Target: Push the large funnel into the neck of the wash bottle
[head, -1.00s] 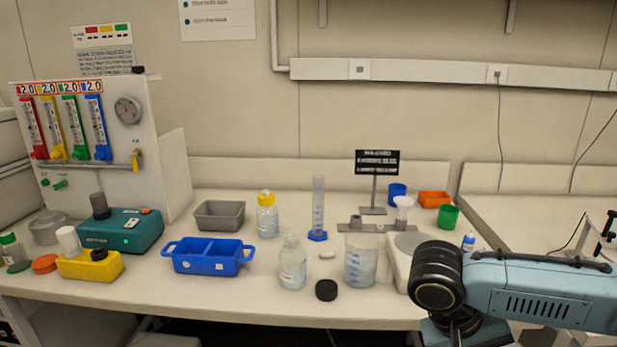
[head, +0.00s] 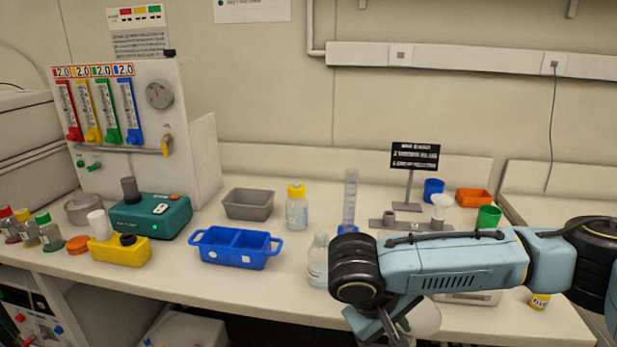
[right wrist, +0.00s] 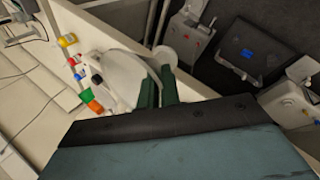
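The wash bottle (head: 317,262), clear and without a cap, stands upright near the front of the bench. My right arm partly covers it in the head view. My right gripper (head: 380,328) points down near the bench's front edge, to the right of and nearer than the bottle. A pale, translucent, round-edged piece, seemingly the large funnel (head: 425,318), shows beneath that arm. In the right wrist view the pale funnel (right wrist: 128,75) is at the dark green fingers (right wrist: 159,88), which look closed on it; the exact grip is hidden. My left gripper is not in view.
A blue divided tray (head: 235,262) is left of the bottle. A yellow-capped bottle (head: 297,207) and measuring cylinder (head: 350,200) stand behind. A small white funnel (head: 441,203) sits in a grey rack. A balance (head: 470,297) is partly behind my arm.

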